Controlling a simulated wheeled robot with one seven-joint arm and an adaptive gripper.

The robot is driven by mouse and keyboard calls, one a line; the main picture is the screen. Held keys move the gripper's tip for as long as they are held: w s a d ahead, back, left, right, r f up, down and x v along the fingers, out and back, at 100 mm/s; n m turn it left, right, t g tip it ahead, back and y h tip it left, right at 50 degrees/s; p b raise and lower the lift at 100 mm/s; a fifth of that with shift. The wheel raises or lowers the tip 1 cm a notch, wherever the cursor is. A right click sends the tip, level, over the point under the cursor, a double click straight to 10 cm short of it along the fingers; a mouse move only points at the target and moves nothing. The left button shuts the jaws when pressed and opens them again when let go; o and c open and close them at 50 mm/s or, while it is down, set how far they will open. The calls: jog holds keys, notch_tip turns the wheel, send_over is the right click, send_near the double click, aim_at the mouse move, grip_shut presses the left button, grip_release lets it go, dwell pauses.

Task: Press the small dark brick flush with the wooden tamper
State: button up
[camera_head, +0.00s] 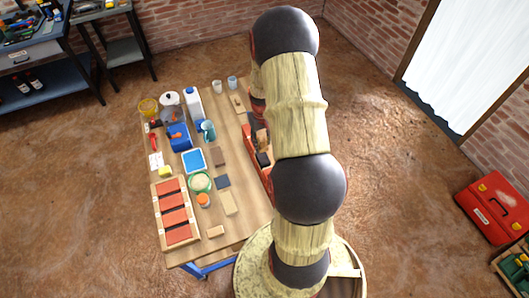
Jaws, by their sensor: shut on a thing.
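A low red brick wall (250,148) runs along the right part of the wooden table, partly hidden by my arm. A small dark brick (264,159) shows at the wall, close to my arm. A light wooden block, seemingly the tamper (261,138), stands just behind the dark brick. My gripper (260,124) is small and dark here, partly hidden behind my arm, and is shut on the tamper from above. I cannot tell whether the tamper touches a brick, or whether the dark brick sits flush.
A wooden tray of red bricks (157,218) lies at the table's left. Near it are a blue tray (194,160), a green-rimmed bowl (200,182), an orange-lidded jar (204,201) and flat blocks. A white bottle (193,104) and cups (217,86) stand at the back.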

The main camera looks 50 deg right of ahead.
aim_at(263, 149)
jog(key=shift+s, duration=0.25)
jog(key=shift+s+f, duration=0.1)
jog(key=shift+a+f, duration=0.15)
jog(key=shift+a, duration=0.05)
jog(key=shift+f+b, duration=1.8)
jog(key=shift+f, duration=0.55)
jog(key=shift+f+b, duration=0.35)
jog(key=shift+f, duration=0.4)
jog(key=shift+r, duration=0.15)
dwell(1.2)
jog(key=shift+r+p, duration=2.45)
jog(key=shift+r, duration=1)
